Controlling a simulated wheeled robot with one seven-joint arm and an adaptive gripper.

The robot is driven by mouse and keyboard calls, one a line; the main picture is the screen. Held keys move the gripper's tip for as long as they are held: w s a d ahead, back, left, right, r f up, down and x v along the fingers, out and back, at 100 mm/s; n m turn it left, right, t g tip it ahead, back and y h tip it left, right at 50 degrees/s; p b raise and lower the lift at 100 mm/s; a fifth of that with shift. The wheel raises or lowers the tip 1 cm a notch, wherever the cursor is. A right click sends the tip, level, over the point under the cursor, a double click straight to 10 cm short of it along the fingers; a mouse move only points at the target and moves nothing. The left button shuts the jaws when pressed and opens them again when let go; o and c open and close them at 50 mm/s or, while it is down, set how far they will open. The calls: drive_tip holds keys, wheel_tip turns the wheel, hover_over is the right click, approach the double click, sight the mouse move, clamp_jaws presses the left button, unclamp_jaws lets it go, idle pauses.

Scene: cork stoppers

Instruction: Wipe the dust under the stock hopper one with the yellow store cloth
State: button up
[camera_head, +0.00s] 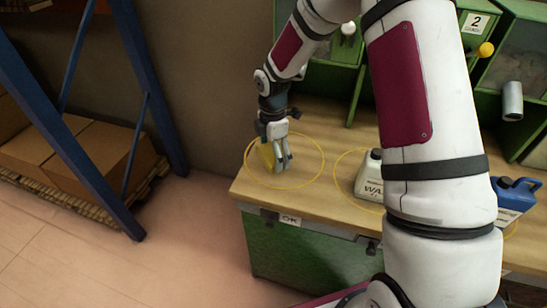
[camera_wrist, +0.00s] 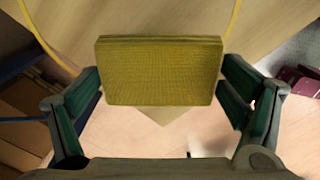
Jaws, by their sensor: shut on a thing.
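The yellow cloth (camera_head: 266,156) is a thick folded pad in my gripper (camera_head: 283,164), at the left end of the wooden bench. In the wrist view the cloth (camera_wrist: 160,72) sits between the two fingers, which are shut on it. The cloth and fingers are inside a yellow ring outline (camera_head: 284,188) on the bench top. I cannot tell whether the cloth touches the wood. A green hopper unit stands at the back; the hopper labelled 2 (camera_head: 475,23) is at the upper right. No label for hopper one shows, and my arm hides part of the unit. No dust is discernible.
A white jug (camera_head: 367,175) stands in a second ring, partly behind my arm. A blue jug (camera_head: 514,196) stands farther right. A grey cylinder (camera_head: 512,101) is on the unit. The bench (camera_head: 318,200) has clear wood between the left ring and white jug. Blue racking (camera_head: 60,125) stands left.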

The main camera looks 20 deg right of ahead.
drive_tip(key=shift+r, duration=0.25)
drive_tip(key=shift+r+p, duration=0.45)
drive_tip(key=shift+r, duration=1)
